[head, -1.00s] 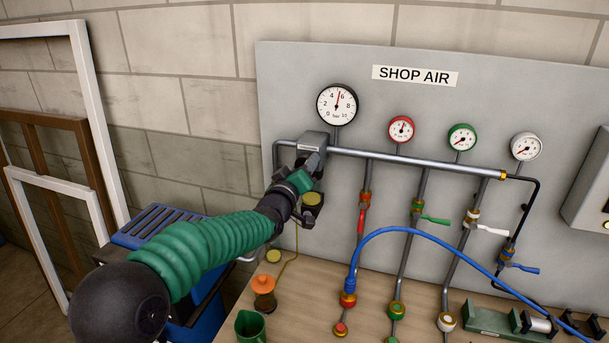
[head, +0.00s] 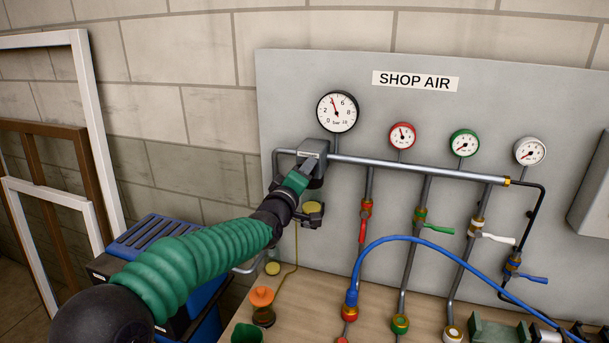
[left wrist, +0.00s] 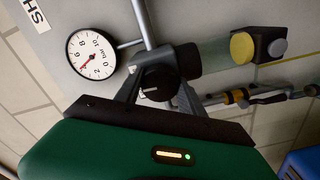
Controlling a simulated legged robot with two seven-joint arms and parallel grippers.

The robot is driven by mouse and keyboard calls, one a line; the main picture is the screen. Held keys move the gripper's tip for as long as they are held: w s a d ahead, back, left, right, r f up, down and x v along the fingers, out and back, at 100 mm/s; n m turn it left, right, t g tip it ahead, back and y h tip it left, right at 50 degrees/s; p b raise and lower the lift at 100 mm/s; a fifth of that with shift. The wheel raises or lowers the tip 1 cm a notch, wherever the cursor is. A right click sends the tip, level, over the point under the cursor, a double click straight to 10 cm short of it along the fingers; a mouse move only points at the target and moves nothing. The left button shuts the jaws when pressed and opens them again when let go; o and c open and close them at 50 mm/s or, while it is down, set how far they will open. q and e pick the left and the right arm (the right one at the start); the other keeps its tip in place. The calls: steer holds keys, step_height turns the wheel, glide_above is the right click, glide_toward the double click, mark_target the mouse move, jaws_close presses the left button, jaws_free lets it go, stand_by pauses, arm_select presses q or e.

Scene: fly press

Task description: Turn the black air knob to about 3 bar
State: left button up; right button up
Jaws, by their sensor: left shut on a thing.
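The black air knob (left wrist: 158,82) shows in the left wrist view with a white mark on its face. It sits on the grey regulator block (head: 313,151) at the left end of the pipe. My left gripper (left wrist: 158,92) is shut on the knob, one finger on each side. In the head view my left gripper (head: 301,173) covers the knob. The large white bar gauge (head: 337,112) stands above the block, its red needle at about 4. The same gauge shows turned in the left wrist view (left wrist: 92,53). My right gripper is not in view.
Three small gauges, red (head: 402,136), green (head: 464,143) and white (head: 530,151), stand along the pipe to the right. A yellow-capped fitting (head: 312,208) hangs just below my gripper. A blue hose (head: 415,238) arcs over the bench. An orange-topped jar (head: 262,303) stands below.

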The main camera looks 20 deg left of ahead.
arm_select(q)
steer(key=shift+f, duration=0.4)
steer(key=o, duration=1.1)
steer(key=shift+o, duration=1.2)
steer(key=shift+r, duration=0.2)
steer(key=shift+s+a, duration=0.1)
steer(key=s+b, duration=0.1)
steer(key=s, duration=1.5)
steer(key=shift+s+a+b, duration=0.2)
steer(key=shift+s+b, duration=0.05)
steer(key=shift+b, duration=0.1)
